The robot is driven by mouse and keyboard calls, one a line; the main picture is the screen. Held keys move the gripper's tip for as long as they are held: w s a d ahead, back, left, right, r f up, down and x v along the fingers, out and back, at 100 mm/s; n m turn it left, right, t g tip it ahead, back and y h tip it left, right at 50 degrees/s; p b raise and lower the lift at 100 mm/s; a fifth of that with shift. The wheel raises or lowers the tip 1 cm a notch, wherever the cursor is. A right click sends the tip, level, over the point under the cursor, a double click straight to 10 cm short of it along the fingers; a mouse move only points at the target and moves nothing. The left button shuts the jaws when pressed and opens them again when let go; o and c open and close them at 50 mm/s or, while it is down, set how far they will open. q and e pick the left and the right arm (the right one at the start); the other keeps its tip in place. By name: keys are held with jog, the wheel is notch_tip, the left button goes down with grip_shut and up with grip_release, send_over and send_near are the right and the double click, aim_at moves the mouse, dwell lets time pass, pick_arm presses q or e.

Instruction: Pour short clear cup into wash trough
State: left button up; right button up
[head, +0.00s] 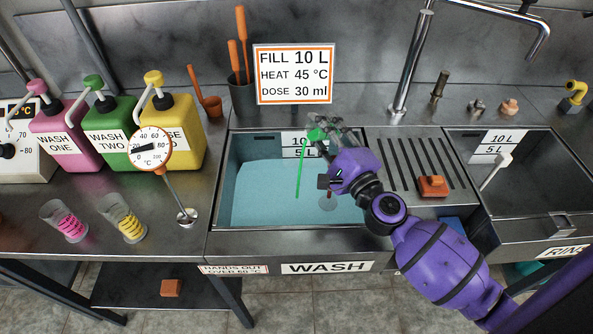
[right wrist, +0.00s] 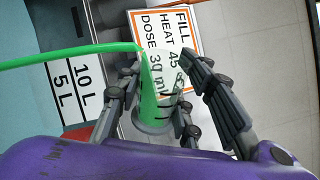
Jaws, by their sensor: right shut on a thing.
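The short clear cup (right wrist: 152,118) is between the fingers of my right gripper (head: 328,133), which is shut on it. The cup is tilted over the wash trough (head: 225,190), and green liquid (head: 299,172) runs from its mouth in a thin stream down into the trough. In the right wrist view the stream (right wrist: 70,54) leaves the cup's rim toward the left, and green liquid shows inside the cup. The trough holds pale blue water (head: 265,190). In the head view the gripper hides much of the cup. My left gripper is not in view.
Two clear cups with pink (head: 67,222) and yellow (head: 128,222) liquid stand on the left counter. A dial thermometer (head: 150,148) stands left of the trough. The sign (head: 293,74) stands behind it. A ribbed drainboard (head: 405,150) with an orange block (head: 433,186) lies to the right, beside the rinse trough (head: 540,190).

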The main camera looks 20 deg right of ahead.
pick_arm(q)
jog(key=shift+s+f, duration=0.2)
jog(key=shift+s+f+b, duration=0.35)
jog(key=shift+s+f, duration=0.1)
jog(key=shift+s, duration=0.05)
pick_arm(e)
jog(key=shift+f+n, duration=0.25)
jog(key=shift+n, duration=0.15)
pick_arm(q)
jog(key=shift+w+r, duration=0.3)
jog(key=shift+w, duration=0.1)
pick_arm(e)
jog(key=shift+s+a+f+n, duration=0.15)
jog(key=shift+a+f+n, duration=0.1)
jog(key=shift+a+n, duration=0.35)
jog(key=shift+a+f+n+y, duration=0.2)
jog(key=shift+a+n+y, duration=0.1)
pick_arm(q)
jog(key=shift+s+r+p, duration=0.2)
jog(key=shift+p, duration=0.2)
pick_arm(e)
jog(key=shift+r+n, duration=0.15)
jog(key=shift+n, duration=0.25)
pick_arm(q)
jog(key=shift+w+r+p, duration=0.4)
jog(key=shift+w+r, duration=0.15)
pick_arm(e)
jog(key=shift+s+a+r+n, duration=0.1)
jog(key=shift+a+r+n, duration=0.05)
jog(key=shift+n, duration=0.55)
